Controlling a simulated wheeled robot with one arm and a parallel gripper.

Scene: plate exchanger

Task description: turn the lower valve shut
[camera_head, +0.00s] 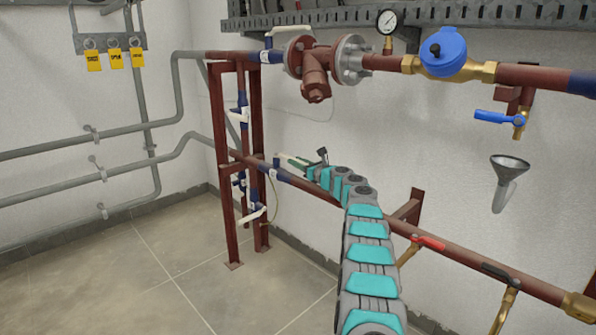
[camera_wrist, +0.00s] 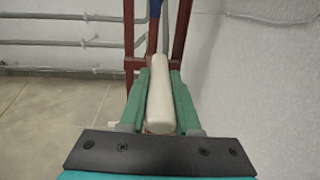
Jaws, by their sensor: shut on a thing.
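The lower valve sits on the lower red pipe beside the red frame, and its white lever handle (camera_wrist: 160,95) runs lengthwise between my fingers in the wrist view. My gripper (camera_wrist: 161,74) is shut on this handle, with one green finger on each side. In the head view my gripper (camera_head: 291,162) is at the far end of my arm, by the lower pipe near the blue pipe section. The valve body is mostly hidden there, and I cannot read its exact turn angle.
The red frame (camera_head: 217,165) stands just left of my gripper. The lower red pipe (camera_head: 475,258) runs right, carrying a red-handled valve (camera_head: 428,242) and a black-handled valve (camera_head: 500,274). Above is the upper pipe with another white lever (camera_head: 289,30). The floor at left is clear.

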